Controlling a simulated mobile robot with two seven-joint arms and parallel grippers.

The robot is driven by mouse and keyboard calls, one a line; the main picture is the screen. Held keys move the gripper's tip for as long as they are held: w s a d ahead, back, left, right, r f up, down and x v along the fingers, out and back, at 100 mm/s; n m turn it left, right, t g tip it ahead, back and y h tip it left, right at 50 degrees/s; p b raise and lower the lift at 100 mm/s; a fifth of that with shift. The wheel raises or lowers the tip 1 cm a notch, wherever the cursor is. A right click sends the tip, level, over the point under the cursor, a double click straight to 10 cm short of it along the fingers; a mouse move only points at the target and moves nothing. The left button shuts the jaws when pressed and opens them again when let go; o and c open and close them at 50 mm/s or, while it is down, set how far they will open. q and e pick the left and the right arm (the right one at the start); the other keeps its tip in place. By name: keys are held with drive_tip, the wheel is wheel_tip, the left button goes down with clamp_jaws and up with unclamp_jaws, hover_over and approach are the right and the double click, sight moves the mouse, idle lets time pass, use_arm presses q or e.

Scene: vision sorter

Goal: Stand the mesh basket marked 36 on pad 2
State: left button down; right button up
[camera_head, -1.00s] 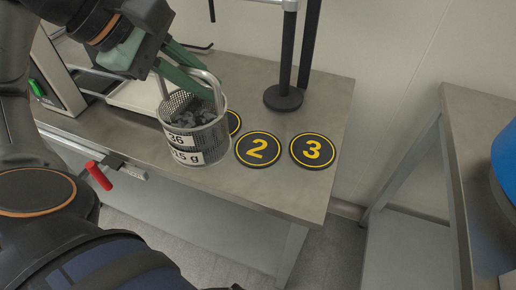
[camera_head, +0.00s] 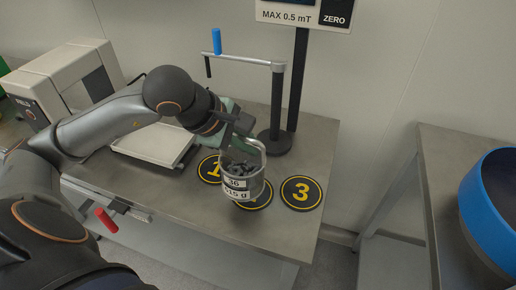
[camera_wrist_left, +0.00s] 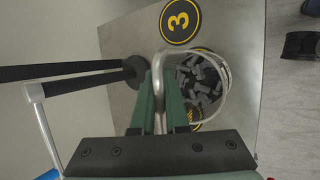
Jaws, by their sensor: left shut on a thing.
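The mesh basket marked 36 (camera_head: 243,187) hangs upright by its handle, with dark grey pieces inside. My left gripper (camera_head: 247,138) is shut on the basket's metal handle. In the left wrist view its green fingers (camera_wrist_left: 158,92) pinch the handle (camera_wrist_left: 160,62), and the basket (camera_wrist_left: 226,84) shows to the right of them. Pad 2 (camera_head: 263,199) is a black disc with a yellow ring, mostly hidden under the basket. I cannot tell whether the basket's bottom touches it. My right gripper is not in view.
Pad 1 (camera_head: 207,171) lies left of the basket and pad 3 (camera_head: 301,193) right, both empty. A black post with a round base (camera_head: 274,142) stands behind. A white tray (camera_head: 153,147) lies left. A blue-rimmed bin (camera_head: 484,208) is at far right.

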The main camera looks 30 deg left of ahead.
sight(258, 158)
use_arm(q)
drive_tip(key=x, duration=0.3)
drive_tip(key=shift+w+a+f, duration=0.15)
drive_tip(key=shift+w+a, duration=0.1)
drive_tip(key=shift+w, duration=0.2)
wheel_tip(258, 158, down, 3)
drive_tip(key=shift+w+f, duration=0.15)
drive_tip(key=shift+f, duration=0.05)
drive_tip(key=shift+f+b, duration=0.2)
drive_tip(key=shift+b, duration=0.25)
drive_tip(key=c, duration=0.9)
unclamp_jaws()
